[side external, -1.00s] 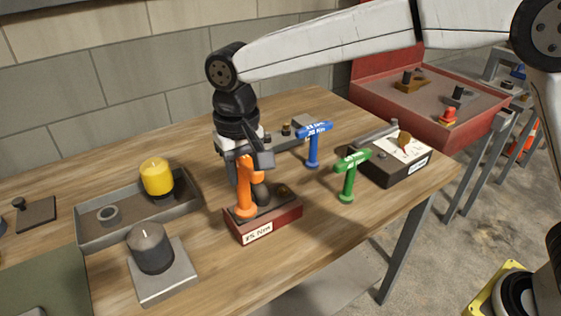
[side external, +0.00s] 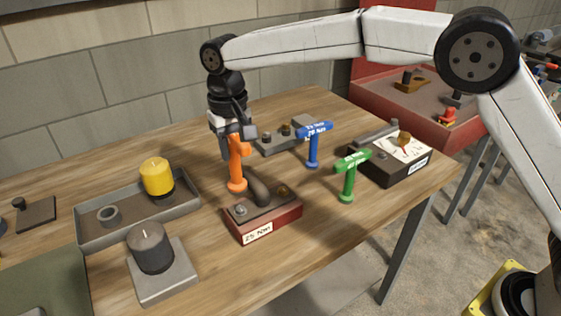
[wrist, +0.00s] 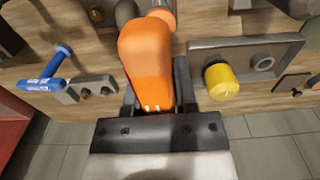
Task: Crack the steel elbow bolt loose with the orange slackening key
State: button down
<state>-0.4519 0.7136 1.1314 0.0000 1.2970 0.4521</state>
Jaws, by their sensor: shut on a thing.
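The orange slackening key (side external: 239,160) is upright in my gripper (side external: 236,133), which is shut on its upper part. The key also fills the middle of the wrist view (wrist: 148,60). Its lower end appears above or just behind the red block (side external: 268,219), apart from the bolts; the exact height is hard to tell. The block carries a dark elbow (side external: 259,192), a steel bolt (side external: 239,210) on the left and a brass-coloured bolt (side external: 283,191) on the right. The label on its front seems to read 25 N·m.
A blue T-key (side external: 313,146) and a green T-key (side external: 348,178) stand to the right, near a dial box (side external: 394,160). A grey tray (side external: 100,235) with a yellow cylinder (side external: 157,179) and a dark cylinder (side external: 150,248) are left. A grey bolted block (side external: 276,144) lies behind.

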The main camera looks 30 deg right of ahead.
aim_at(236, 174)
jog(key=shift+f, duration=0.2)
jog(key=shift+f, duration=2.9)
jog(key=shift+f, duration=0.35)
jog(key=shift+n, duration=1.5)
jog(key=shift+r, duration=0.1)
jog(key=shift+r, duration=2.7)
